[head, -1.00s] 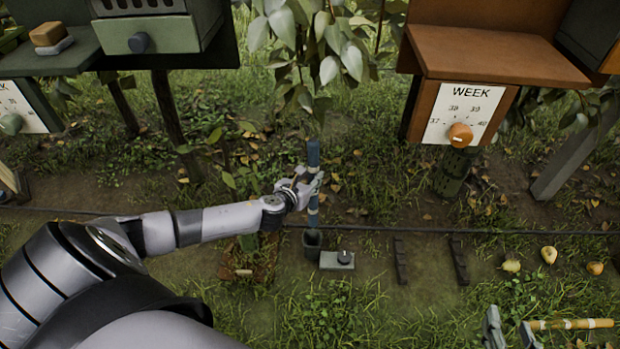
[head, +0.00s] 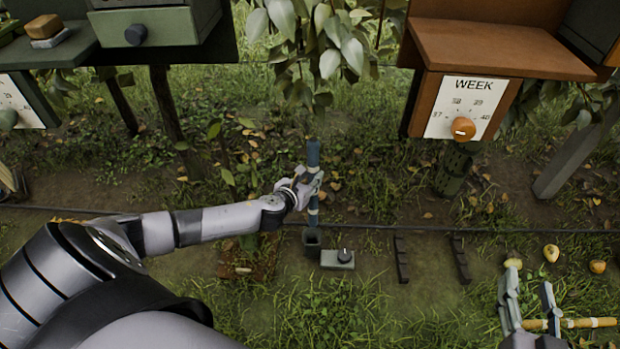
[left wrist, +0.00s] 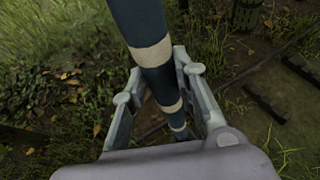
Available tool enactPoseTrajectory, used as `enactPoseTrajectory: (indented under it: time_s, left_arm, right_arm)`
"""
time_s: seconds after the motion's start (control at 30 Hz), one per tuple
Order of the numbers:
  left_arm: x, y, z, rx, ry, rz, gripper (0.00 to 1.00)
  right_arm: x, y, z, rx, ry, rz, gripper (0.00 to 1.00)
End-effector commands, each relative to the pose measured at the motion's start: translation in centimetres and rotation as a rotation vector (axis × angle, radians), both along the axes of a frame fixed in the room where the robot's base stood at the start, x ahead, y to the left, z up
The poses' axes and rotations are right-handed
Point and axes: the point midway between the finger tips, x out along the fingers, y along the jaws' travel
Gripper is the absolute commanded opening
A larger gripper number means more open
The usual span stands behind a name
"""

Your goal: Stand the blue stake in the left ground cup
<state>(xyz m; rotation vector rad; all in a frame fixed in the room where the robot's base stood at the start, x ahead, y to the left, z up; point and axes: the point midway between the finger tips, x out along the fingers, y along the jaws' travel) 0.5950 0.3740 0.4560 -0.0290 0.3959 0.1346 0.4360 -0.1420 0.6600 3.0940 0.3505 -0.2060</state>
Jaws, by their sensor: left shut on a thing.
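The blue stake (head: 313,155), dark blue with pale bands, stands upright in my left gripper (head: 312,184). The left wrist view shows the stake (left wrist: 152,55) passing between the fingers of the left gripper (left wrist: 160,88), which is shut on it. A dark ground cup (head: 311,250) stands directly below the stake. The stake's lower end is at the cup's mouth; I cannot tell whether it is inside. My right gripper (head: 529,292) is open and empty at the lower right, its fingers spread near a yellow stake (head: 590,323) lying in the grass.
A small grey box with a dark knob (head: 338,259) sits right of the cup. Two dark slotted bars (head: 402,260) lie further right. A thin dark hose (head: 400,229) crosses behind. Several pears (head: 551,253) lie at right. An orange WEEK dial box (head: 470,108) stands behind.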

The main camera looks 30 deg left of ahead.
Motion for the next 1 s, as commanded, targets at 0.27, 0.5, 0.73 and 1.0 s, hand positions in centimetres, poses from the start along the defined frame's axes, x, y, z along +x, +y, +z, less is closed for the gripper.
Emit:
enactPoseTrajectory:
  time_s: [0.27,0.5,0.73,1.0]
  left_arm:
    - [0.0,0.0,-0.4,0.0,-0.001,0.0,0.0]
    - [0.0,0.0,-0.8,0.0,-0.001,0.0,0.0]
    - [0.0,0.0,-1.1,0.0,-0.002,0.0,0.0]
    - [0.0,0.0,-1.5,0.0,-0.002,0.0,0.0]
  right_arm:
    - [0.3,0.4,1.8,0.026,-0.1,0.006,0.4]
    - [0.4,0.7,3.5,0.048,-0.188,0.013,0.4]
    - [0.4,0.9,5.1,0.072,-0.275,0.018,0.4]
    - [0.0,1.0,7.0,0.099,-0.379,0.023,0.4]
